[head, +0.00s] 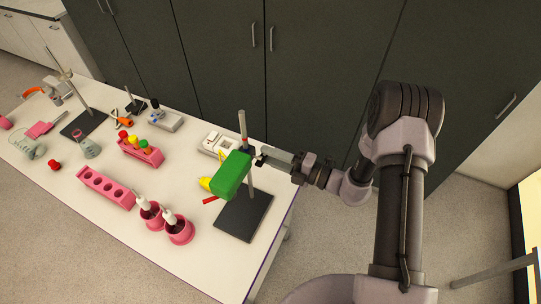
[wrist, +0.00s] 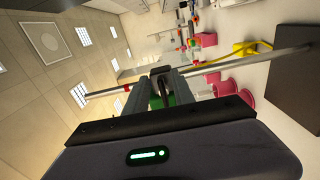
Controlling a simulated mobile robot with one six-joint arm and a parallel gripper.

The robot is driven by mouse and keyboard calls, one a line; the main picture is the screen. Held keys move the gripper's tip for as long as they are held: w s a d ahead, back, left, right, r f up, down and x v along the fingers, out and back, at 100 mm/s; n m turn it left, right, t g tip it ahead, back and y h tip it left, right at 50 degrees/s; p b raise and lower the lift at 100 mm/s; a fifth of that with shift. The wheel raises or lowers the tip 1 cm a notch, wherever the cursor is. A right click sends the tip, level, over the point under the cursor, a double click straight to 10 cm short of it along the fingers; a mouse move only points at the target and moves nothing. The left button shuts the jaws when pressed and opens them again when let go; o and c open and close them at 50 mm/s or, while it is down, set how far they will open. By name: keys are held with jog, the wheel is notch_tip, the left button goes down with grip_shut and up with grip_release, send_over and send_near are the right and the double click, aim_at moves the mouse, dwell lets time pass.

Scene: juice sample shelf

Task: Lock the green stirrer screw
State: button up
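The green stirrer (head: 231,175) is clamped on an upright metal rod (head: 243,122) over a black base plate (head: 243,215) at the table's right end. A bit of its green body (wrist: 181,99) shows beyond my fingers in the wrist view. My gripper (head: 260,158) is at the stirrer's upper right side, by the rod. In the wrist view my gripper (wrist: 164,76) has its two fingers either side of a small dark part, which looks like the screw. I cannot tell whether they press on it. The screw is not clear in the head view.
A yellow object (head: 205,184) lies beside the stirrer. A white device (head: 216,143) stands behind it. Pink pots (head: 180,232), a pink rack (head: 105,188) and a rack of coloured-cap tubes (head: 141,151) stand to the left. Dark cabinets (head: 222,60) line the back.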

dwell(0.3)
jog(key=b+v, duration=0.1)
jog(key=v, duration=1.6)
jog(key=shift+d, duration=0.2)
jog(key=shift+b, duration=0.35)
